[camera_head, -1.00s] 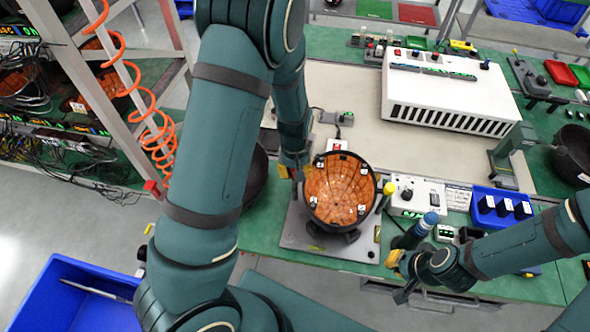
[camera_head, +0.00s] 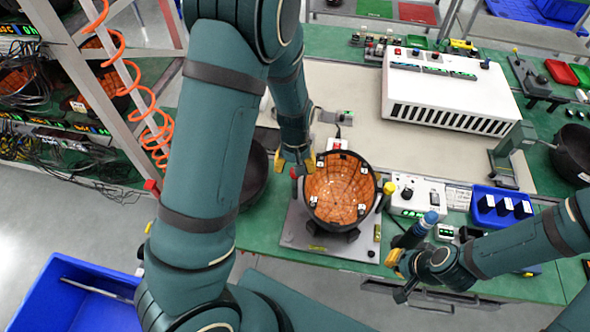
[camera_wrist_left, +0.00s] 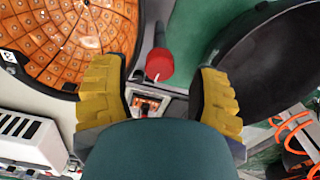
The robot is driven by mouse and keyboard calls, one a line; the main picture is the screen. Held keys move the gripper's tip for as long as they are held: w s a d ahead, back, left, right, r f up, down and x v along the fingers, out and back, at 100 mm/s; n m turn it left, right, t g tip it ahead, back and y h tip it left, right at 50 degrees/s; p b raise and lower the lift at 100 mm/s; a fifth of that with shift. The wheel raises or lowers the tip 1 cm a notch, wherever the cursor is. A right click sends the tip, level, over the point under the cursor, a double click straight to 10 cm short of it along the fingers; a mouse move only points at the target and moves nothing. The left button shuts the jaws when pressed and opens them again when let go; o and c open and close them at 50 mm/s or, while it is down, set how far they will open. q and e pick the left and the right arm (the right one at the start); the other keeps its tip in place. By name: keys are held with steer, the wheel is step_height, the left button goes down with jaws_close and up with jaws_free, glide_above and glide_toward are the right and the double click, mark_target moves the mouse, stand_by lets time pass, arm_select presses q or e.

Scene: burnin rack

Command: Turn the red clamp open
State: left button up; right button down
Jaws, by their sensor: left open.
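The red clamp (camera_wrist_left: 159,65) shows as a red cylindrical grip on a metal arm in the left wrist view, beside the round bowl lined with orange tiles (camera_wrist_left: 75,35). It lies between and beyond the yellow fingers of my left gripper (camera_wrist_left: 160,92), which is open and apart from it. In the head view, the left gripper (camera_head: 295,164) is at the left edge of the bowl (camera_head: 338,190), and a small red part of the clamp (camera_head: 294,173) shows below it. My right gripper (camera_head: 396,268) is low on the right, near a dark, blue-topped cylinder; its finger opening is unclear.
The bowl sits on a grey fixture plate (camera_head: 300,232). A yellow-topped post (camera_head: 389,188) stands to its right, beside a white control box (camera_head: 415,197). A black bowl (camera_wrist_left: 265,65) lies across from the clamp. A blue tray (camera_head: 500,212) is farther right.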

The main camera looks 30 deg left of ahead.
arm_select(q)
step_height(320, 180, up, 10)
stand_by(0.3)
steer(key=shift+s+f, duration=0.1)
steer(key=shift+s, duration=0.05)
arm_select(e)
steer(key=shift+s, duration=0.1)
